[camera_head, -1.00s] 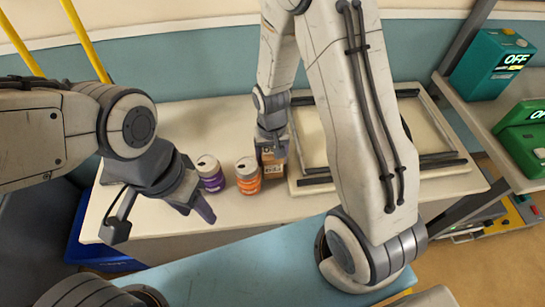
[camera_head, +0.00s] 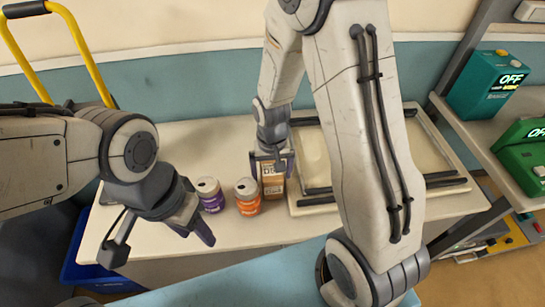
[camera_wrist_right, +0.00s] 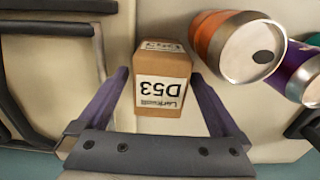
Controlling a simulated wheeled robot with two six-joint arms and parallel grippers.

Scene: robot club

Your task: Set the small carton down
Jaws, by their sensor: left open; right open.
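The small brown carton (camera_head: 273,188) stands upright on the cream table (camera_head: 165,150), just right of an orange can. In the right wrist view the carton (camera_wrist_right: 163,75) shows a white label reading D53. My right gripper (camera_head: 271,163) is open just above and around the carton's top. In the wrist view its purple fingers (camera_wrist_right: 160,80) lie on either side of the carton with gaps. My left gripper (camera_head: 160,246) is open and empty over the table's front left edge, apart from the carton.
An orange can (camera_head: 247,198) and a purple can (camera_head: 210,196) stand close left of the carton. A framed tray (camera_head: 440,150) lies to its right. Teal (camera_head: 487,83) and green (camera_head: 525,150) boxes sit on the right shelf. The table's back left is clear.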

